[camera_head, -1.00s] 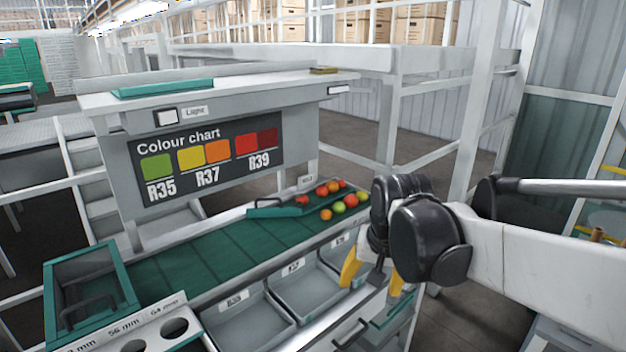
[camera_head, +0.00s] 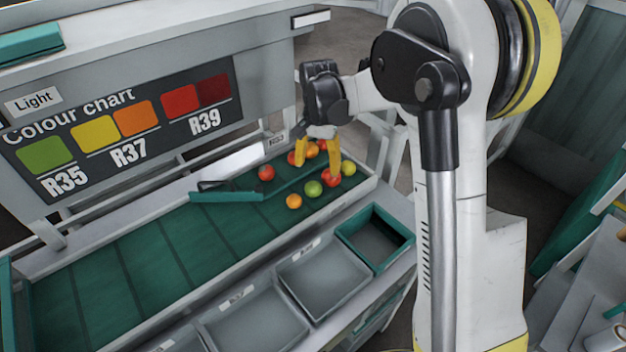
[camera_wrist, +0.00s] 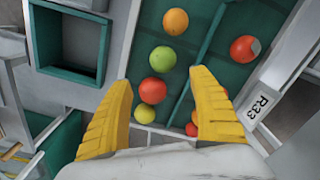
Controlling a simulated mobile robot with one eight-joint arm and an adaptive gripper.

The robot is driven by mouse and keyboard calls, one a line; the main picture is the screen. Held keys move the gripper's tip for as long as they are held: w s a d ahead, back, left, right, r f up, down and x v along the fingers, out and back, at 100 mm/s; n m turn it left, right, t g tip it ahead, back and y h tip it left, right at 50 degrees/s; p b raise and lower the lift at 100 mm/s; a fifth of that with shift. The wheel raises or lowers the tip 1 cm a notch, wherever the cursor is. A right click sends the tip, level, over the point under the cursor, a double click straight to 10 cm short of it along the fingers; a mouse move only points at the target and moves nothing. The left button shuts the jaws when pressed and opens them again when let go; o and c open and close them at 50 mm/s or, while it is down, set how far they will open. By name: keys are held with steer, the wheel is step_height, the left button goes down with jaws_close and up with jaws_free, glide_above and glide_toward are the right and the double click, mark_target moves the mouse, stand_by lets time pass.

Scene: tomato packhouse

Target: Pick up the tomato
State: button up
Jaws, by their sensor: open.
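Several tomatoes lie loose at the far end of the green belt. In the head view they include a green one (camera_head: 313,188), an orange one (camera_head: 293,201), a red one (camera_head: 266,173) and a yellow-green one (camera_head: 348,168). The wrist view shows a green tomato (camera_wrist: 162,59), a red one (camera_wrist: 152,91) and an orange one (camera_wrist: 175,21). My gripper (camera_head: 318,155) is open and empty above the group, yellow fingers pointing down. In the wrist view my gripper (camera_wrist: 162,80) has the green and red tomatoes between its fingertips in the picture; its height above them is unclear.
A green divider (camera_head: 228,196) crosses the belt (camera_head: 160,260) beside the tomatoes. Grey bins (camera_head: 322,300) and a green-rimmed bin (camera_head: 345,236) line the belt's near side. The colour chart panel (camera_head: 125,130) stands behind. The belt's left part is clear.

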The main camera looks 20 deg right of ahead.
mark_target(313, 184)
step_height(313, 184, down, 4)
steer(key=shift+s+a+f+b, duration=0.1)
steer(key=shift+b, duration=0.4)
steer(key=f+b, duration=0.1)
steer(key=f, duration=0.1)
steer(key=a+f+b, duration=0.1)
steer(key=f, duration=0.2)
steer(key=shift+s, duration=0.1)
steer(key=shift+a+r, duration=0.1)
steer(key=c, duration=1)
